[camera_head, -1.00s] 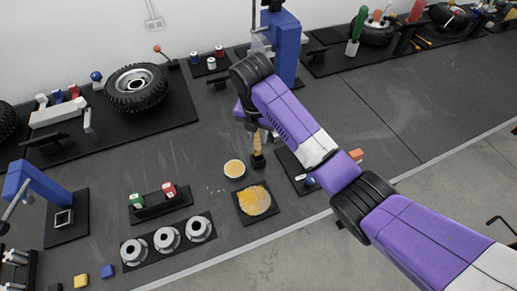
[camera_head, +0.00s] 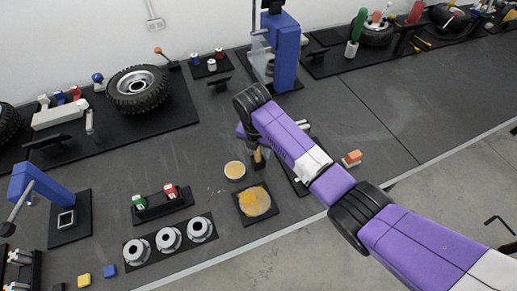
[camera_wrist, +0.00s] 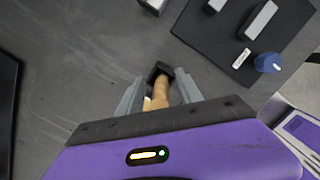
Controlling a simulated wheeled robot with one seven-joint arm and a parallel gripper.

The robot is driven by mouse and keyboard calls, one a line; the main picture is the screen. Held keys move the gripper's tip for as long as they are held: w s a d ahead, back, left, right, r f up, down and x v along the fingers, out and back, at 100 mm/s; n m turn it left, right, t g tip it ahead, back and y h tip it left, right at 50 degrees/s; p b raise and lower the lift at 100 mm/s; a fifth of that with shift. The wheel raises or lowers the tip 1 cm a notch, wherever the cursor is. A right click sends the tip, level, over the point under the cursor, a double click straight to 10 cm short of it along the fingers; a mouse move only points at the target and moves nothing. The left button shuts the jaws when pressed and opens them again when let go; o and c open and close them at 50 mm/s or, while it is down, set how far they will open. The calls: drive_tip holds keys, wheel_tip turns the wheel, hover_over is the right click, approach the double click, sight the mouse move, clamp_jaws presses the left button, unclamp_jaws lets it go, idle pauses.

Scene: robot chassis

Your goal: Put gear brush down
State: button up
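The gear brush shows a wooden handle and a black end. In the head view the gear brush (camera_head: 258,157) is below my gripper (camera_head: 262,146), near the tabletop and right of a small round dish. In the wrist view its handle (camera_wrist: 163,92) runs between the two grey fingers of my gripper (camera_wrist: 160,92), with the black end at the fingertips. I cannot tell whether the fingers press on the handle, or whether the black end touches the table. My wrist hides the upper handle in the head view.
The round dish (camera_head: 235,171) and a square pad with yellow material (camera_head: 241,213) are close by. A dark board (camera_wrist: 295,22) with grey blocks and a blue knob lies near. A blue press (camera_head: 287,55) stands behind. Bare tabletop (camera_head: 385,115) lies to the right.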

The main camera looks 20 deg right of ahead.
sight(256, 158)
drive_tip(key=shift+f+b, duration=0.4)
drive_tip(key=shift+b, duration=0.25)
drive_tip(key=r, duration=0.2)
drive_tip(key=s+a+r, duration=0.1)
drive_tip(key=r, duration=0.2)
drive_tip(key=r+b, duration=0.1)
drive_tip(key=r, duration=0.2)
drive_tip(key=shift+s+a, duration=0.15)
drive_tip(key=shift+a, duration=0.1)
